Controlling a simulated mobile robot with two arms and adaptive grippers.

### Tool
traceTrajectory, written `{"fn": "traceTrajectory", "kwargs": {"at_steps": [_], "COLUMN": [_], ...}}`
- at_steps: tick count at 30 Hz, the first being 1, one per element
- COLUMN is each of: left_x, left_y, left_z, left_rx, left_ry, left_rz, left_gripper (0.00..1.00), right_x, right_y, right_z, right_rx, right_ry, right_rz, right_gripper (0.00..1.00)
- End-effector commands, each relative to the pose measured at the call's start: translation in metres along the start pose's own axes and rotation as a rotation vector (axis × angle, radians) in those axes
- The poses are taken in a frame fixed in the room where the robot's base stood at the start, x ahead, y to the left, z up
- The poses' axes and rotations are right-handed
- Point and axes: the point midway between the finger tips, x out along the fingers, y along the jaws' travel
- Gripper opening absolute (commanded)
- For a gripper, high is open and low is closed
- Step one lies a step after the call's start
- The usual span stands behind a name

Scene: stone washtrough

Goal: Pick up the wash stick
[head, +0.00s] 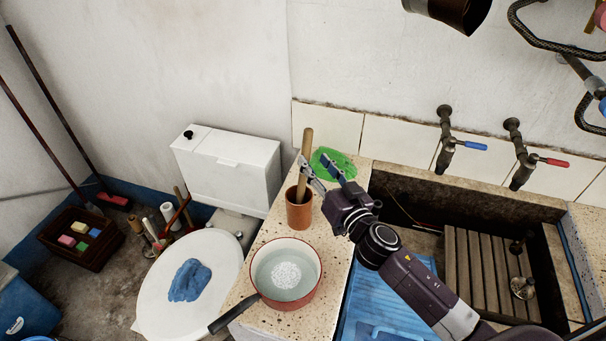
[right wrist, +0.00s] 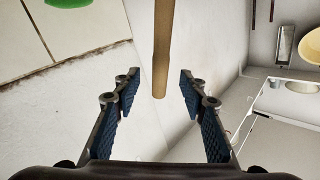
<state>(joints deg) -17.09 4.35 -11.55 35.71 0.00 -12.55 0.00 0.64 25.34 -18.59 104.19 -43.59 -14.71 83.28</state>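The wash stick (head: 306,147) is a plain wooden rod standing nearly upright in a brown clay-coloured cup (head: 299,212) on the speckled stone ledge. Its lower part is hidden inside the cup. My right gripper (head: 319,168) is open and empty, just right of the stick and above the cup. In the right wrist view the stick (right wrist: 163,50) comes down from the top edge, and its end lies between the two open fingers (right wrist: 158,75). I see no contact between fingers and stick. My left gripper is not in view.
A red-rimmed pot of water (head: 286,301) stands in front of the cup. A green thing (head: 333,158) lies flat behind my gripper. The stone trough with a slatted board (head: 472,262) is at right, below two taps. A toilet with a blue cloth (head: 189,280) is at left.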

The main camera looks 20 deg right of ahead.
Motion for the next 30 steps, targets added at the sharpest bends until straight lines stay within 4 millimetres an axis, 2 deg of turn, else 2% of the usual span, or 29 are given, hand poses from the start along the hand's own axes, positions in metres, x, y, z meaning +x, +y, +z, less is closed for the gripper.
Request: {"fn": "traceTrajectory", "kwargs": {"at_steps": [3,6,13,18,23,30], "left_x": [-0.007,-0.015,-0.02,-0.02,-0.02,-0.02], "left_y": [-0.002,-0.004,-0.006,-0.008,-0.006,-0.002], "left_z": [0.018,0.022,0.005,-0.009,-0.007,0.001], "left_rx": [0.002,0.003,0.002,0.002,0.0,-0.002], "left_ry": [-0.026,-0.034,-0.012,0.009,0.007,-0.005], "left_rz": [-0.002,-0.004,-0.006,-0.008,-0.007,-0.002], "left_gripper": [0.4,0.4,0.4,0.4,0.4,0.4], "right_x": [0.011,0.024,0.05,0.055,0.054,0.054], "right_y": [-0.002,-0.003,-0.003,-0.003,-0.003,-0.003], "right_z": [-0.004,-0.009,-0.008,-0.006,-0.006,-0.006], "right_rx": [-0.001,-0.001,0.0,-0.001,0.0,0.0], "right_ry": [0.0,0.001,0.0,-0.001,-0.001,-0.001], "right_rz": [0.0,0.001,0.002,0.002,0.002,0.002], "right_gripper": [0.39,0.39,0.39,0.39,0.39,0.12]}}
